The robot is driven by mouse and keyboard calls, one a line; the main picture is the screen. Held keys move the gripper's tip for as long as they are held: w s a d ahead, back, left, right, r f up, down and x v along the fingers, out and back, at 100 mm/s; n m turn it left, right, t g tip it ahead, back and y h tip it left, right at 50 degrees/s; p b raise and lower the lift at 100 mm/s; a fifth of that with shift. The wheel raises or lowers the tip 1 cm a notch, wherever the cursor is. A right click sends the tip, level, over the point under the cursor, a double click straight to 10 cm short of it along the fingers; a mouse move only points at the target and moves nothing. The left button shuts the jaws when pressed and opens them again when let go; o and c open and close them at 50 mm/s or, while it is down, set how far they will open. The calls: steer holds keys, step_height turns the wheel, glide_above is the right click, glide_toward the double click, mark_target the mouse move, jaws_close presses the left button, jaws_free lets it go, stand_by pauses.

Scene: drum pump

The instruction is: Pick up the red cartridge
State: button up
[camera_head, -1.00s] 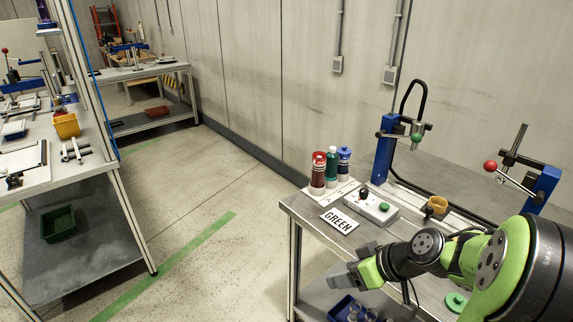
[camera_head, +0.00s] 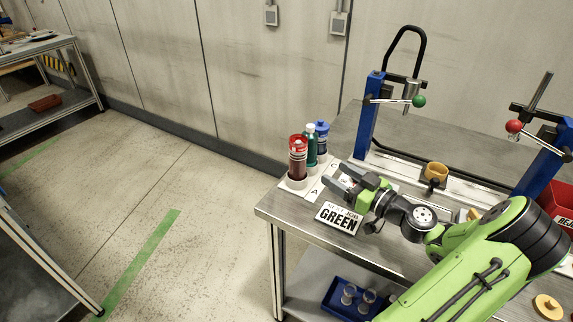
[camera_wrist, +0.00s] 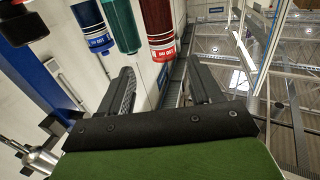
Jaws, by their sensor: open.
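The red cartridge (camera_head: 298,160) stands upright in a white holder at the back left corner of the workbench. It also shows in the wrist view (camera_wrist: 158,22), at the top, roughly in line with the gap between my fingers. My gripper (camera_head: 335,177) is open and empty, to the right of the red cartridge and apart from it, with its fingers pointing towards the cartridges. Both fingers show in the wrist view (camera_wrist: 160,72).
A green cartridge (camera_head: 311,146) and a blue cartridge (camera_head: 322,138) stand close behind the red one. A sign reading GREEN (camera_head: 338,218) lies under my gripper. A blue press frame (camera_head: 366,118) stands to the right. A blue bin (camera_head: 337,296) sits below.

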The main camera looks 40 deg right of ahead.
mark_target(305, 155)
steer(key=w, duration=0.4)
steer(key=w+a, duration=0.1)
steer(key=w, duration=0.9)
steer(key=shift+w+a+b, duration=0.15)
steer(key=shift+w+b, duration=0.05)
steer(key=shift+b, duration=0.15)
steer(key=shift+c, duration=0.5)
jaws_close()
step_height(305, 155, up, 10)
steer(key=p, duration=0.3)
steer(key=shift+r, duration=0.1)
